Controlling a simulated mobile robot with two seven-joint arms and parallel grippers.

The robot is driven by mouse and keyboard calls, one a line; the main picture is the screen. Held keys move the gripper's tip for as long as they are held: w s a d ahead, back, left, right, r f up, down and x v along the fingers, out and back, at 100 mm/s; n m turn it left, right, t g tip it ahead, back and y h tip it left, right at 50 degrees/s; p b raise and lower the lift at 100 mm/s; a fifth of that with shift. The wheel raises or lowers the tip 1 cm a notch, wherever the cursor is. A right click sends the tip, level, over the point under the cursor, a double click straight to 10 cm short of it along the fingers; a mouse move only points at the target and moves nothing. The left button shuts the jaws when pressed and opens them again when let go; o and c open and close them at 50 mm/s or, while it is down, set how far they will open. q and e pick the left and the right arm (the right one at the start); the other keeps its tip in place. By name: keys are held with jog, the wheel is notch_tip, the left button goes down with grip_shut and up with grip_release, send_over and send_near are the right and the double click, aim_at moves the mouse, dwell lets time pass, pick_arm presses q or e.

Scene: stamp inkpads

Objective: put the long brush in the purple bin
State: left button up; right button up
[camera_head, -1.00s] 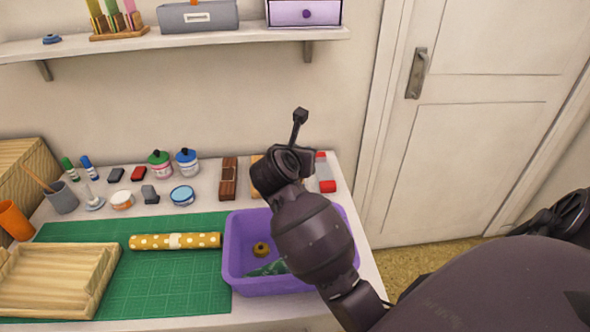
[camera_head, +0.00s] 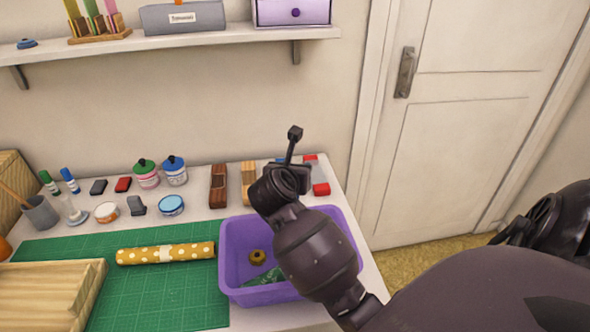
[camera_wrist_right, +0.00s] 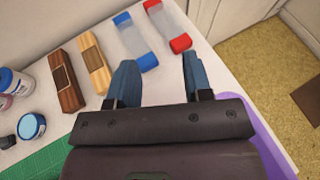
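The purple bin (camera_head: 228,268) stands on the front right of the table and also shows in the right wrist view (camera_wrist_right: 238,108). A yellow ring (camera_head: 257,257) and a dark green item (camera_head: 264,277) lie in it. A thin wooden handle (camera_head: 14,194), perhaps the long brush, leans out of a grey cup (camera_head: 40,214) at the far left; its lower end is hidden in the cup. My right gripper (camera_wrist_right: 159,82) is open and empty, near the table's back right; my own wrist hides its fingers in the head view. My left gripper is out of view.
Brown (camera_head: 218,186) and tan (camera_head: 248,182) blocks and red- and blue-ended clear items stand near the right gripper. A dotted yellow roll (camera_head: 166,253) lies on the green mat (camera_head: 165,296), beside a wooden tray (camera_head: 45,298). A shelf (camera_head: 210,38) overhangs the back.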

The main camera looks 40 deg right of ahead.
jog(key=p+v, duration=0.1)
jog(key=v, duration=1.1)
jog(key=shift+r, duration=0.15)
jog(key=shift+a, duration=0.1)
dwell(0.4)
